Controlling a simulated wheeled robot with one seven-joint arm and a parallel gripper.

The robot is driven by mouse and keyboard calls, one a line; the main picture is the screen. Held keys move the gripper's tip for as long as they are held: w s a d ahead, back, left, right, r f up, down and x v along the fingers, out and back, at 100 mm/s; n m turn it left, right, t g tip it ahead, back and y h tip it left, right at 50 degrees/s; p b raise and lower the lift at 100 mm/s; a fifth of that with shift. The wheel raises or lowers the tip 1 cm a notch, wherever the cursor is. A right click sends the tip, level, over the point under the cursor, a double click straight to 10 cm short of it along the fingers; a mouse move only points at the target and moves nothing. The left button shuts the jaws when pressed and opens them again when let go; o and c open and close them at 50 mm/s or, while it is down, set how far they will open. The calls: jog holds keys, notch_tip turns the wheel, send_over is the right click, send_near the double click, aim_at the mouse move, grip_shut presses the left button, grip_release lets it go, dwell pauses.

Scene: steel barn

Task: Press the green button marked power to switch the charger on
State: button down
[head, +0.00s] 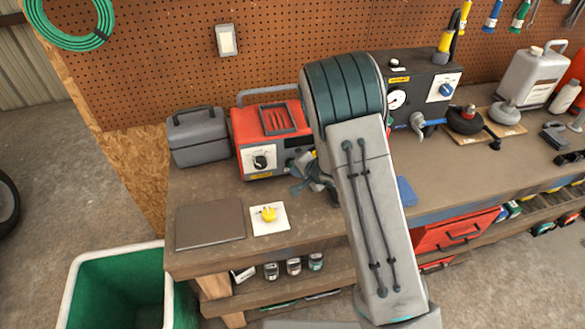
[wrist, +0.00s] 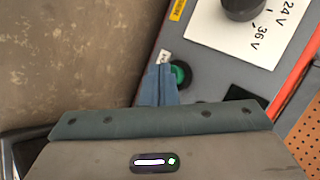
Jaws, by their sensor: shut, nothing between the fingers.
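The charger (head: 262,172) is a red and grey box with a handle on top, standing on the workbench. Its front also fills the upper right of the wrist view (wrist: 205,68). The green button (wrist: 183,72) is round and set in a dark ring, with a small white label, partly covered, beside it. My gripper (wrist: 162,68) is shut and empty, its blue fingertips just left of the button in the wrist view and overlapping its edge; I cannot tell whether they touch. In the head view my gripper (head: 299,172) is at the charger's right front, and the button cannot be made out.
A dark selector knob (wrist: 243,6) marked 24 V and 36 V is on the charger's front. A grey toolbox (head: 197,138) stands left of the charger. A yellow item on a white card (head: 284,224) and a brown flat panel (head: 210,224) lie on the bench in front.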

jog(key=shift+w, duration=0.2)
dwell(0.4)
jog(key=shift+s+d, duration=0.25)
jog(key=shift+s, duration=0.9)
jog(key=shift+s+d+b, duration=0.25)
jog(key=shift+s+d, duration=0.05)
jog(key=shift+s, duration=0.65)
jog(key=shift+s+d+b, duration=0.2)
jog(key=shift+s+d, duration=0.05)
jog(key=shift+s, duration=0.75)
jog(key=shift+s+d+b, duration=0.25)
jog(key=shift+s+d, duration=0.05)
jog(key=shift+s, duration=0.65)
